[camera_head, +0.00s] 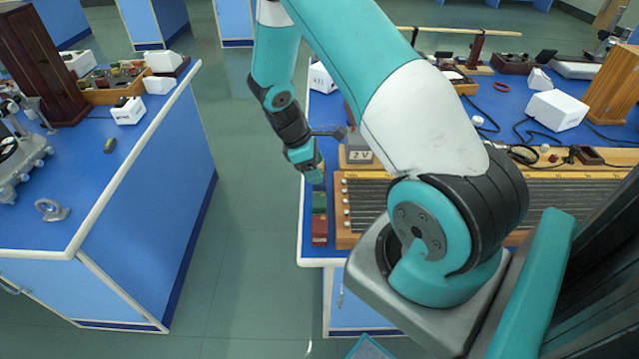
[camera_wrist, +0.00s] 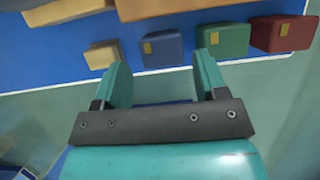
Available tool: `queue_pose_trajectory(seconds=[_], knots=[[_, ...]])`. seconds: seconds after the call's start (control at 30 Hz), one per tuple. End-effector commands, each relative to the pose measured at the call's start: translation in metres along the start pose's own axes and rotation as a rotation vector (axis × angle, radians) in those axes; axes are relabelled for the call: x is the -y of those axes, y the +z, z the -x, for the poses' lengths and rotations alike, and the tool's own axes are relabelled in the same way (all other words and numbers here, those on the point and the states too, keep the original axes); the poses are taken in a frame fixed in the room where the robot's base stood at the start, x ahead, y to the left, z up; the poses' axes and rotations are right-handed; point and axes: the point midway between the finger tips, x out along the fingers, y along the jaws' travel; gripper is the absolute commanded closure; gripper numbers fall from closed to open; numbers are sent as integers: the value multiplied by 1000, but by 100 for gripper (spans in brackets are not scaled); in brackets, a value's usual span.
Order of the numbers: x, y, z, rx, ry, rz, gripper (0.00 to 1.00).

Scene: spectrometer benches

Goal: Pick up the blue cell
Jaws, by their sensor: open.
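The blue cell (camera_wrist: 163,47) is a small dark blue block with a yellow label, near the bench edge in the wrist view. My gripper (camera_wrist: 162,62) is open, its teal fingers spread left and right of the blue cell's line. The cell appears just beyond the fingertips, and I cannot tell if they reach around it. Nothing is held. In the head view my gripper (camera_head: 316,177) hangs over the bench's left edge, and I cannot make out the blue cell there.
A tan cell (camera_wrist: 101,54) lies left of the blue one. A green cell (camera_wrist: 222,40) and a red cell (camera_wrist: 282,34) lie to its right. A wooden slotted board (camera_head: 362,205) lies beside the row. The floor aisle (camera_head: 240,230) is clear.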

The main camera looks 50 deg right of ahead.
Motion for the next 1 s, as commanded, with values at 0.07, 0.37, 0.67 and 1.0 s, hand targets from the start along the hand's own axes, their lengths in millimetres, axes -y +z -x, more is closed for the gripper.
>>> queue_pose_trajectory(seconds=[0.07, 0.37, 0.67, 1.0], knots=[[0, 0, -8, 0, -1, 0, 34], [2, -2, -34, 1, -4, 1, 34], [1, -5, -64, -2, 1, 0, 34], [1, -5, -64, -2, 1, 0, 71]])
